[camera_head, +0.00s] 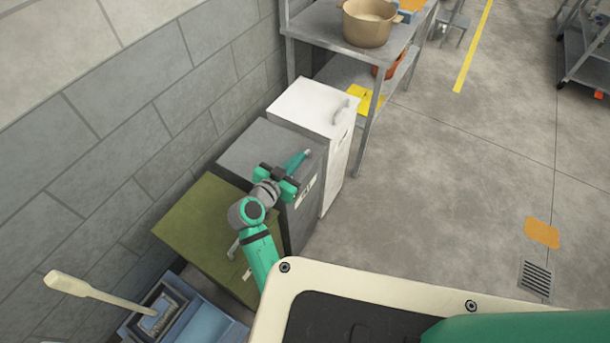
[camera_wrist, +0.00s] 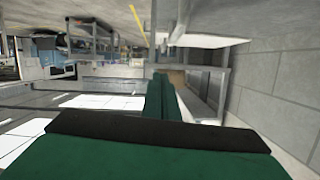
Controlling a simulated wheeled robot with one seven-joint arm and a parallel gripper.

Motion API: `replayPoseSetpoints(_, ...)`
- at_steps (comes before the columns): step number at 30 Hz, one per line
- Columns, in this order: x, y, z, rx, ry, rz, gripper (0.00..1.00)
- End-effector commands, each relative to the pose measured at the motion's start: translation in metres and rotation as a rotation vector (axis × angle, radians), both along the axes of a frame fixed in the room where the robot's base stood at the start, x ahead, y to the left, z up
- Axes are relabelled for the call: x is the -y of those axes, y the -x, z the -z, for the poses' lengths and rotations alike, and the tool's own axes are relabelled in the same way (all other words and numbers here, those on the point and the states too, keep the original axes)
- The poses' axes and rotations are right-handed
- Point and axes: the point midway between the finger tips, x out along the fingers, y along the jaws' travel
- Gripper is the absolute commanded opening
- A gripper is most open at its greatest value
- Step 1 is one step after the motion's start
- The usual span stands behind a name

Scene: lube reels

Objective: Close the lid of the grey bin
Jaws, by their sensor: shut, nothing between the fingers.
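The grey bin (camera_head: 252,143) stands against the block wall, between a white bin and an olive-green bin. Its grey lid looks flat across the top, with no clear gap, though my arm covers part of the front edge. A pale label shows on its front face. My gripper (camera_head: 307,154) is over the front part of the grey bin's top, pointing toward the white bin. Its green fingers are together and empty. In the wrist view the fingers (camera_wrist: 160,86) also show closed; whether they touch the lid cannot be told.
The white bin (camera_head: 313,104) with a handle stands just behind. The olive-green bin (camera_head: 203,222) is nearer. A blue mop bucket (camera_head: 160,308) with a pale handle is at bottom left. A metal shelf (camera_head: 318,25) holds a pot (camera_head: 368,25).

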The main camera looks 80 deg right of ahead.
Motion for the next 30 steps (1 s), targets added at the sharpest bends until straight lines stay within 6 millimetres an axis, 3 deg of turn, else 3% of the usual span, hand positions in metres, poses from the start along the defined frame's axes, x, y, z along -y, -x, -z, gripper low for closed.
replayPoseSetpoints(6,-0.028,0.012,-0.038,0.003,0.004,-0.002,0.00)
replayPoseSetpoints(18,-0.091,0.041,-0.068,0.001,0.004,-0.003,0.00)
replayPoseSetpoints(30,-0.107,0.048,-0.076,0.002,0.004,-0.001,0.00)
